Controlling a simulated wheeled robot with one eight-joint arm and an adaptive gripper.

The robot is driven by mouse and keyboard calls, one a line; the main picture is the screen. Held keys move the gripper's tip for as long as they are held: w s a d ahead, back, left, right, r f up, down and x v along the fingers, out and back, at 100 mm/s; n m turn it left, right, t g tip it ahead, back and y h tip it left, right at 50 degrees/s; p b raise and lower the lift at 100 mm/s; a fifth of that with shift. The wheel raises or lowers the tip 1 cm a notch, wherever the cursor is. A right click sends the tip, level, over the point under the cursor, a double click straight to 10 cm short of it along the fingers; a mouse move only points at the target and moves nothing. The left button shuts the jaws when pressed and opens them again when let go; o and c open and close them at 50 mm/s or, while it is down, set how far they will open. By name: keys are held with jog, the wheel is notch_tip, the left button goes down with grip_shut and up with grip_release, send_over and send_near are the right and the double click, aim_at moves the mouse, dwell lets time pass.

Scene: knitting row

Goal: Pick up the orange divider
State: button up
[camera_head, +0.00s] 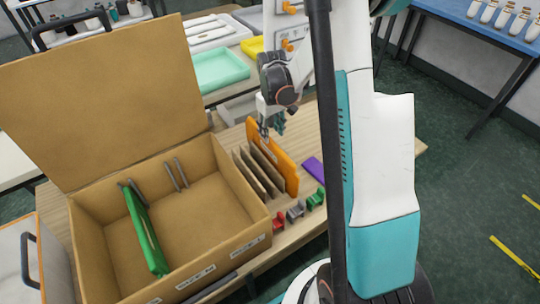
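The orange divider (287,172) stands upright on the wooden table, at the back right of a row of brown dividers (262,171). My gripper (265,134) points down at the top edge of the orange divider, toward its far end. The dark fingers overlap the divider's upper edge in the picture. The fingertips are small and partly hidden, so I cannot tell whether they are open, shut or touching it.
A large open cardboard box (257,212) stands left of the row, with a green divider (141,230) inside. Small red, grey and green pieces (295,211) and a purple item (314,169) lie nearby. A mint tray (220,70) is behind.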

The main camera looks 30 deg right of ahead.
jog(key=f, duration=0.1)
jog(key=f+b, duration=0.1)
jog(key=f, duration=0.1)
jog(key=f+b, duration=0.1)
jog(key=f, duration=0.1)
jog(key=shift+a, duration=0.25)
jog(key=shift+r, duration=0.1)
grip_shut()
notch_tip(320, 180, up, 20)
jog(key=p, duration=0.6)
notch_tip(320, 180, up, 10)
jog(key=p, duration=0.7)
dwell(0.6)
